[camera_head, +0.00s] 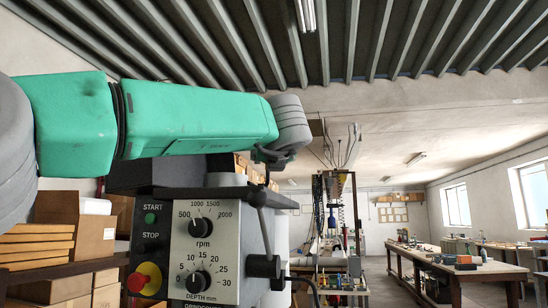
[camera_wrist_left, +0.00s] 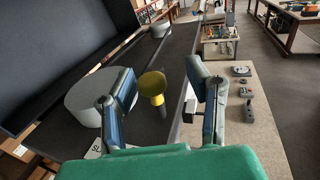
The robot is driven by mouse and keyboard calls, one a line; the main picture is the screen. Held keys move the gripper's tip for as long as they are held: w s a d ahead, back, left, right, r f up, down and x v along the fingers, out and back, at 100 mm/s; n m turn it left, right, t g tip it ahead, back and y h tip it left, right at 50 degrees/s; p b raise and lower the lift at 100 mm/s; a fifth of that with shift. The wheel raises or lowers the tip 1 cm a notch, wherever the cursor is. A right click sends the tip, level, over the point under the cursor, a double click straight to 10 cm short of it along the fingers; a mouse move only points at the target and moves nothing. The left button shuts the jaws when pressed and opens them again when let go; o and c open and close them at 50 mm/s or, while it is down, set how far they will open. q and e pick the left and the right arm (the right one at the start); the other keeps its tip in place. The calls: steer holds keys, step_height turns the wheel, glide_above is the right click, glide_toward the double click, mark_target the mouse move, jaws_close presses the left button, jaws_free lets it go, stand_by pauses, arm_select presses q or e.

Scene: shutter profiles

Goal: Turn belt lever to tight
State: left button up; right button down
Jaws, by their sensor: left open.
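The belt lever shows in the left wrist view as a yellow knob (camera_wrist_left: 152,85) on a short stem above the dark machine top. A white label (camera_wrist_left: 95,150) reading "SL", partly hidden, lies left of and below it. My left gripper (camera_wrist_left: 160,76) is open, with the yellow knob between its spread fingers in the picture; I cannot tell whether they touch it. In the head view my left gripper (camera_head: 272,160) is over the upper right of the machine (camera_head: 205,245), and the knob cannot be made out there. My right gripper is out of view.
A grey rod (camera_head: 264,228) rises from a dark hub on the machine's side. Cardboard boxes (camera_head: 95,235) are at left. A workbench (camera_head: 460,270) stands far right beyond open floor.

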arm_select(q)
steer(key=s+d, duration=0.2)
steer(key=s, duration=0.9)
steer(key=shift+s, duration=0.4)
steer(key=shift+a, duration=0.15)
